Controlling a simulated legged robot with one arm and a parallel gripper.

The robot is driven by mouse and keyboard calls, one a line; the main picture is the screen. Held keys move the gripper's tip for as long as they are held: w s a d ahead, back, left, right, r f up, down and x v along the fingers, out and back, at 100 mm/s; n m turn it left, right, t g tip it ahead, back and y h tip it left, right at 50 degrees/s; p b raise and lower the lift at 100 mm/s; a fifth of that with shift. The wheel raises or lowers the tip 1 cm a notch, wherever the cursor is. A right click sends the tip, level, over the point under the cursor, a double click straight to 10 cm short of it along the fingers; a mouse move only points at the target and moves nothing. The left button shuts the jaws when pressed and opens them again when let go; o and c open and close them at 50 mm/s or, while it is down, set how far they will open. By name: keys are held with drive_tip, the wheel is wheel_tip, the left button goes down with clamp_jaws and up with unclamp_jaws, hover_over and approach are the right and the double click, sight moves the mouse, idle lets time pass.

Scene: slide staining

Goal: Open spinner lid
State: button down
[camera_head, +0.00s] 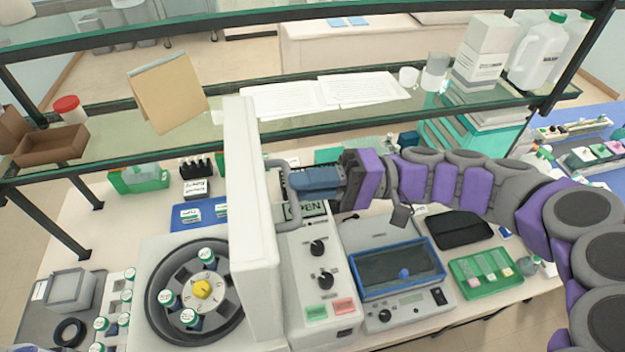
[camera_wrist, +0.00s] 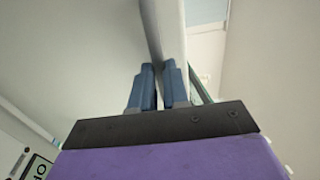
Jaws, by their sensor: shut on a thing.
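The spinner (camera_head: 155,338) stands at the front left, its round chamber in open view with a rotor, a yellow knob (camera_head: 202,288) and several white-capped vials. Its white lid (camera_head: 252,230) stands upright, tilted up from the body along the chamber's right side. A grey handle (camera_head: 278,163) is on the lid's right face. My gripper (camera_head: 290,181) reaches in from the right and is shut at the handle. In the wrist view the blue fingers (camera_wrist: 162,88) are close together against the pale lid (camera_wrist: 85,60); the handle between them is hidden there.
A control panel with knobs (camera_head: 318,247) and an OPEN label is right of the lid. A blue-framed bath (camera_head: 398,268) and green slide tray (camera_head: 487,274) lie further right. A glass shelf (camera_head: 225,140) with papers, a folder and bottles spans behind and above.

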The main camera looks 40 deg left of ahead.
drive_tip(key=shift+s+a+f, duration=0.1)
drive_tip(key=shift+s+f, duration=0.1)
drive_tip(key=shift+f, duration=0.15)
